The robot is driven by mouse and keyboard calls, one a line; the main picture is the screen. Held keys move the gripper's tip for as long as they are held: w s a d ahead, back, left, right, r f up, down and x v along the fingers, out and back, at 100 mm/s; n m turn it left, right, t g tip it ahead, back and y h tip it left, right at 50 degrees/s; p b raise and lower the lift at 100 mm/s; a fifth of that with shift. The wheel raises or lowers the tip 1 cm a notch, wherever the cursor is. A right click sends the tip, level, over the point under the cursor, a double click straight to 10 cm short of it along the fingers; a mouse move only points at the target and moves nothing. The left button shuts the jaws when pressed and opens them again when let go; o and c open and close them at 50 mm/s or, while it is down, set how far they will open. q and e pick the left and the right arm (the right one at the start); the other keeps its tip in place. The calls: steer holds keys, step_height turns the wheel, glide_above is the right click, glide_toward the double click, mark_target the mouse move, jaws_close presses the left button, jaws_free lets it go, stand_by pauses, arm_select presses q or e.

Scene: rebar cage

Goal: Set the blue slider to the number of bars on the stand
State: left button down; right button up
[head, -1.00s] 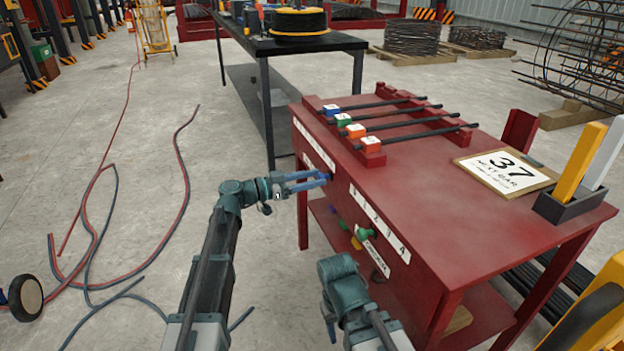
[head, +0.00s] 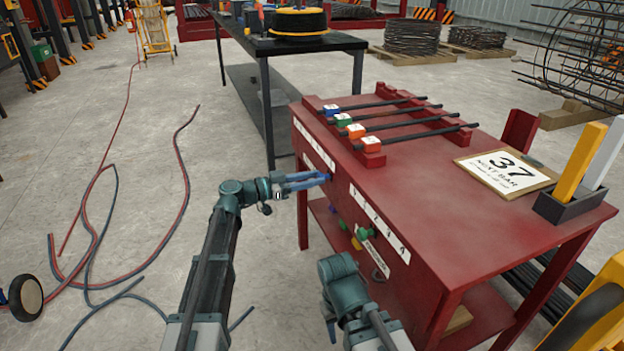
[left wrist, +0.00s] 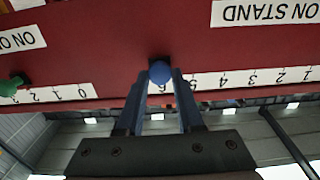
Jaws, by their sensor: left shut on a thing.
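The red bench (head: 440,205) carries a stand (head: 372,157) with several dark bars (head: 420,124) across it. Blue, green and orange numbered blocks sit at their near ends. My left gripper (head: 326,177) is at the bench's front panel, shut on the blue slider knob (left wrist: 160,72). In the left wrist view the panel is upside down. The knob sits just past the 5 on its number strip (left wrist: 240,80), on the side away from 1.
Hoses lie on the floor at left.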

stand_by(0.6)
arm_select(q)
steer(key=w+a, duration=0.1)
steer(key=w, duration=0.2)
steer(key=w+a, duration=0.1)
steer(key=w, duration=0.2)
steer(key=w+a, duration=0.2)
steer(key=w, duration=0.1)
steer(key=shift+w, duration=0.25)
steer(key=shift+s, duration=0.1)
steer(key=c, duration=0.5)
jaws_free()
steer(key=shift+c, duration=0.2)
steer(key=shift+s, duration=0.1)
steer(key=v, duration=1.3)
steer(key=shift+a, duration=0.35)
